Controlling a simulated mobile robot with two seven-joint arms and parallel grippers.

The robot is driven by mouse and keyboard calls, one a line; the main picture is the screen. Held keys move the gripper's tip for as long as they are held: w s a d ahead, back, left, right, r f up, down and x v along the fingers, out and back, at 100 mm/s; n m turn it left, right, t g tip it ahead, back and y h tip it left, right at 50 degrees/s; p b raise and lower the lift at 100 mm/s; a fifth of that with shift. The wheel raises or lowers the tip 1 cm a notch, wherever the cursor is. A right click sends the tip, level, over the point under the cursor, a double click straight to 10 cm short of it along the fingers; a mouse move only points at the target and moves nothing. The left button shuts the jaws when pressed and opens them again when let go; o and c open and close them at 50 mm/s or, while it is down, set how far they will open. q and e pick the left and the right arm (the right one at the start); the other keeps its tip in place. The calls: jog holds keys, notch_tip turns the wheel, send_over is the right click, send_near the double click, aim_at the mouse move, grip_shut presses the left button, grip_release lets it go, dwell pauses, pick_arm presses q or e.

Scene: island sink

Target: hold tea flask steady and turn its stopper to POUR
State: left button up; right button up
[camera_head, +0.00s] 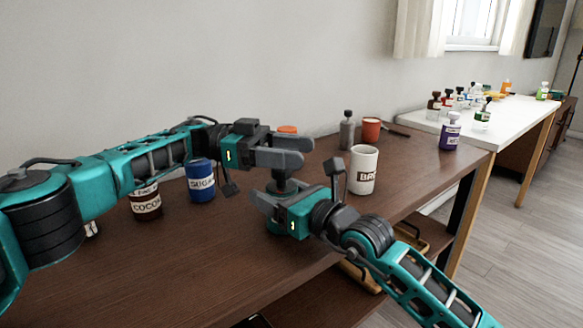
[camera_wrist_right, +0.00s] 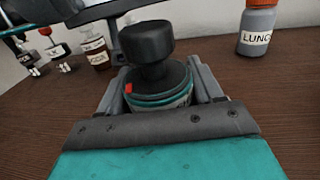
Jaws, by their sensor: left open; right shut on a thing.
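The tea flask (camera_wrist_right: 165,101) stands upright, with a teal band and a small red mark near its rim. Its black stopper (camera_wrist_right: 148,45) has a thick round knob, which also shows in the head view (camera_head: 280,179). My right gripper (camera_head: 265,198) is shut on the flask body, one finger on each side in the right wrist view (camera_wrist_right: 158,92). My left gripper (camera_head: 308,151) is open, with its fingers just above the stopper in the head view. I cannot tell whether they touch it. Any pour marking is not readable, and most of the flask body is hidden.
A blue sugar jar (camera_head: 202,183) and a cocoa jar (camera_head: 146,205) stand to the left. A white mug (camera_head: 363,170) stands close on the right. Behind are a grey bottle (camera_head: 347,133), an orange-red cup (camera_head: 371,130) and a grey container labelled LUNCH (camera_wrist_right: 257,28).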

pick_arm(q)
notch_tip(320, 180, up, 6)
jog(key=shift+r, duration=0.2)
jog(key=shift+s, duration=0.1)
jog(key=s+a+f+m+t+y, duration=0.15)
jog(key=s+m+y, duration=0.5)
jog(key=m, duration=0.85)
jog(key=w+a+r+m+t+y, duration=0.4)
jog(key=m+t+y, duration=0.3)
jog(key=m, duration=0.3)
jog(key=x, duration=1.1)
jog(key=shift+w+f, duration=0.25)
jog(key=c, duration=1.1)
